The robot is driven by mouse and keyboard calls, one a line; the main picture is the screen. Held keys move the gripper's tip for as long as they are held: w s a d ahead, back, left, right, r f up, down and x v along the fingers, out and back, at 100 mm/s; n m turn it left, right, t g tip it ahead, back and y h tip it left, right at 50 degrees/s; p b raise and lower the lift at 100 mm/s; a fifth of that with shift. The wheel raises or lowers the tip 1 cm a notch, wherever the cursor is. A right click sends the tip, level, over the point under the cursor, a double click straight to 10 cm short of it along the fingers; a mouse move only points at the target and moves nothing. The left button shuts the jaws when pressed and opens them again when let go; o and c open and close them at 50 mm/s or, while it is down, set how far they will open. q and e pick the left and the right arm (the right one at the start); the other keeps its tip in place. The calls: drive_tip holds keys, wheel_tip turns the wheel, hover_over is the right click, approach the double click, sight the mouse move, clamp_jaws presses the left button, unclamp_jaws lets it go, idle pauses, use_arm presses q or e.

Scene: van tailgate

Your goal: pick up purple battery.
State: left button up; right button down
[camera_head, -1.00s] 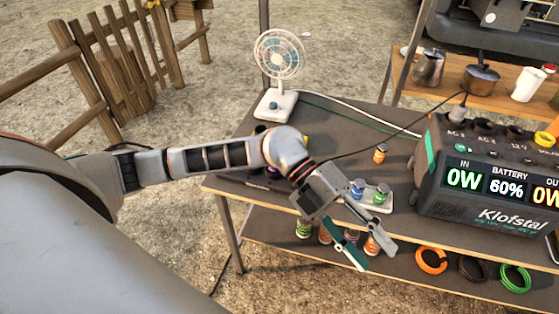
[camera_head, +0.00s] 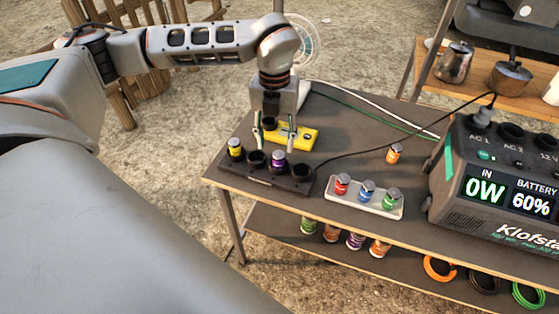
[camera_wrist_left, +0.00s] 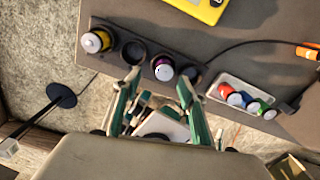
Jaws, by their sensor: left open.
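The purple battery (camera_head: 278,161) stands upright in a slot of the black holder (camera_head: 302,187) at the table's left front. It also shows in the left wrist view (camera_wrist_left: 163,69), with a light top and a purple band. My left gripper (camera_head: 274,142) is open and points down, above and just behind the holder. Its fingers are apart with nothing between them. In the left wrist view the gripper (camera_wrist_left: 158,84) has its fingertips on either side of a line toward the purple battery. My right gripper is not in view.
A yellow battery (camera_head: 235,148) stands in the holder's left slot; other slots are empty. A yellow device (camera_head: 302,136) lies behind. A white tray (camera_head: 337,203) holds red, blue and green batteries. An orange battery (camera_head: 393,153) and the power station (camera_head: 460,200) are rightward.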

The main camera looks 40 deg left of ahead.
sight(279, 153)
use_arm(q)
drive_tip(key=f, duration=0.5)
drive_tip(key=shift+w+d+f+b, duration=0.1)
drive_tip(key=shift+w+d+b, duration=0.15)
drive_tip(key=shift+d+b, duration=0.1)
clamp_jaws()
